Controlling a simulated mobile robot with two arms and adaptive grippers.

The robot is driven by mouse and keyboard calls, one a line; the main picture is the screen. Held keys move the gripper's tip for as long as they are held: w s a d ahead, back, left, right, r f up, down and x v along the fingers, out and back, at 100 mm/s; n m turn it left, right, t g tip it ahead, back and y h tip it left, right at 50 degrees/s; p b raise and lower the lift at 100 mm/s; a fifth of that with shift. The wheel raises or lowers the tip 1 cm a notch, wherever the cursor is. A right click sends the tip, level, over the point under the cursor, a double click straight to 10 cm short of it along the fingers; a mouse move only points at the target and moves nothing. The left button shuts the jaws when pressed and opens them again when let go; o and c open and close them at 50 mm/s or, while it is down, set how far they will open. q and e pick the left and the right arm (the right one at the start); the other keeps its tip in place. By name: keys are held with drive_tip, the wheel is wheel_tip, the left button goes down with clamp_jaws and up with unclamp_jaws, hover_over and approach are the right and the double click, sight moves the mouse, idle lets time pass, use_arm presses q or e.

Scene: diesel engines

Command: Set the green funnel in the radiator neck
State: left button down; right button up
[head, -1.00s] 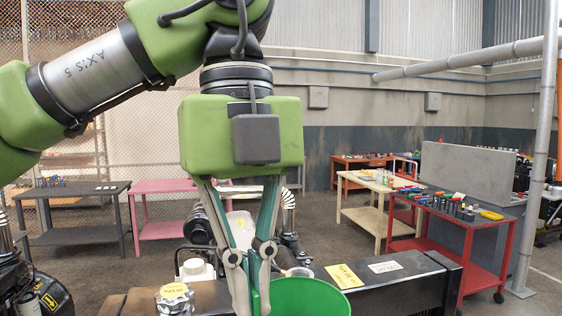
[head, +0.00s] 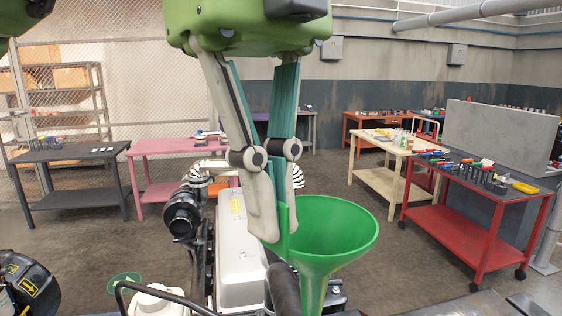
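The green funnel (head: 335,235) shows at the lower middle, upright with its wide mouth up. Its spout runs down to the bottom edge, where its lower end is cut off.
A diesel engine with a pale grey cover (head: 238,255) and a black cylindrical part (head: 184,214) is behind and left of the funnel. A red cart (head: 470,228) stands right, a cream table (head: 385,165) behind. A pink table (head: 165,150) and dark table (head: 72,157) stand left.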

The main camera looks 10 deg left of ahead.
use_arm(q)
drive_tip(key=shift+w, duration=0.25)
drive_tip(key=shift+s, duration=0.35)
use_arm(e)
drive_tip(key=s, duration=0.6)
drive_tip(key=w, duration=0.6)
use_arm(q)
wheel_tip(320, 180, down, 12)
drive_tip(key=s+b, duration=0.1)
drive_tip(key=b, duration=0.4)
drive_tip(key=shift+s+r+b, duration=0.15)
drive_tip(key=shift+s+b, duration=0.2)
drive_tip(key=shift+s, duration=0.05)
use_arm(e)
wheel_tip(320, 180, down, 6)
drive_tip(key=s, duration=0.2)
drive_tip(key=shift+s+r, duration=0.15)
